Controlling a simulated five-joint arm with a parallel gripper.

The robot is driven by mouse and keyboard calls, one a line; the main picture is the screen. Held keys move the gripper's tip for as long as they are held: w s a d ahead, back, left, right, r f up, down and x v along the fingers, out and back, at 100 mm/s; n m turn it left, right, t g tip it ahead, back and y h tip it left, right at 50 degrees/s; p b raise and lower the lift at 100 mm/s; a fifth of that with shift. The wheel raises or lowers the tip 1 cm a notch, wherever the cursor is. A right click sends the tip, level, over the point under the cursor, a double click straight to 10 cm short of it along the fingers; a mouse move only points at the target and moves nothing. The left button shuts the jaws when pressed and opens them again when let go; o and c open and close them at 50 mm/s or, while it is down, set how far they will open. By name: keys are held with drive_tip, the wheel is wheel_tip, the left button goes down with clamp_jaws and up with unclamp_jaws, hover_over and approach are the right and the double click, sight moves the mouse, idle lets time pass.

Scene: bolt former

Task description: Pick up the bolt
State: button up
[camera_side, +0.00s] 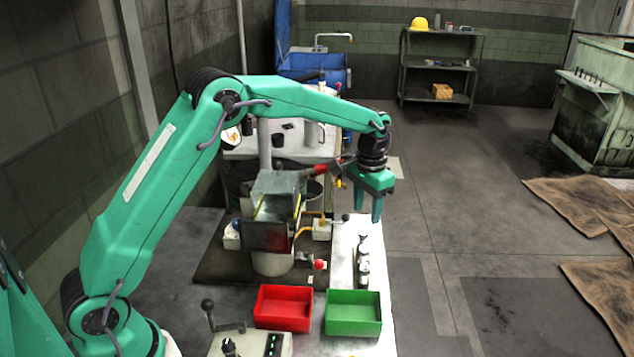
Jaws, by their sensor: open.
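My green gripper (374,214) points down over the right part of the white worktop (345,238). From this side view its two fingers nearly overlap; they are open, and I see nothing held between them. Below and slightly left of the fingertips, a row of small shiny metal and dark parts (363,262) lies on the worktop. The bolt may be among them, but the parts are too small to tell apart. The fingertips appear above the row and apart from it.
A red bin (284,308) and a green bin (353,313) stand at the front. A control box (250,345) with a lever is at front left.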

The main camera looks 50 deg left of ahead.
sight(363, 232)
drive_tip(key=shift+f, duration=1.3)
drive_tip(key=shift+f, duration=0.1)
drive_tip(key=shift+a+f, duration=0.2)
drive_tip(key=shift+f, duration=2.35)
clamp_jaws()
drive_tip(key=shift+r, duration=0.15)
wheel_tip(363, 232, up, 10)
drive_tip(key=shift+s, duration=0.1)
